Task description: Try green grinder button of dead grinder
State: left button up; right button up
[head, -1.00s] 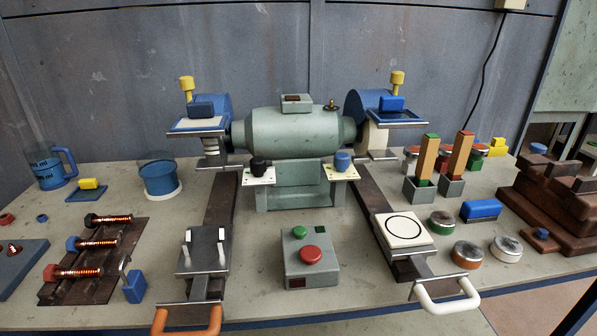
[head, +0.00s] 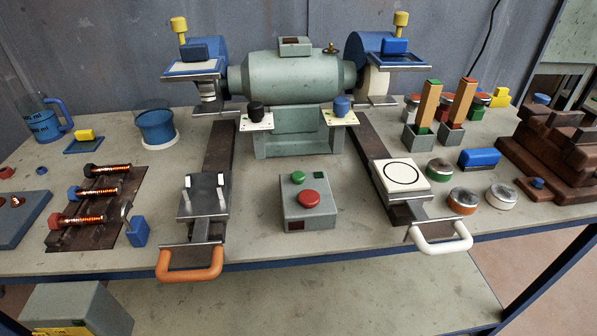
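The grinder (head: 290,78) stands at the back middle of the bench, a grey-green motor with a blue-guarded wheel at each end. In front of it is a grey switch box (head: 306,212). The green button (head: 298,177) sits on the box's top toward the back, and a larger red button (head: 309,198) sits nearer the front. A dark red window shows on the box's front face and looks unlit. Neither of my grippers is in the head view, and nothing covers the buttons.
Sliding plates with an orange handle (head: 190,263) and a white handle (head: 441,239) flank the box and stick out past the bench's front edge. A rack of bolts (head: 92,207) lies left. Round tins (head: 463,201) and a brown stepped block (head: 560,155) stand right.

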jog(key=shift+c, duration=0.2)
jog(key=c, duration=0.7)
grip_shut()
jog(key=shift+s, duration=0.15)
dwell(0.6)
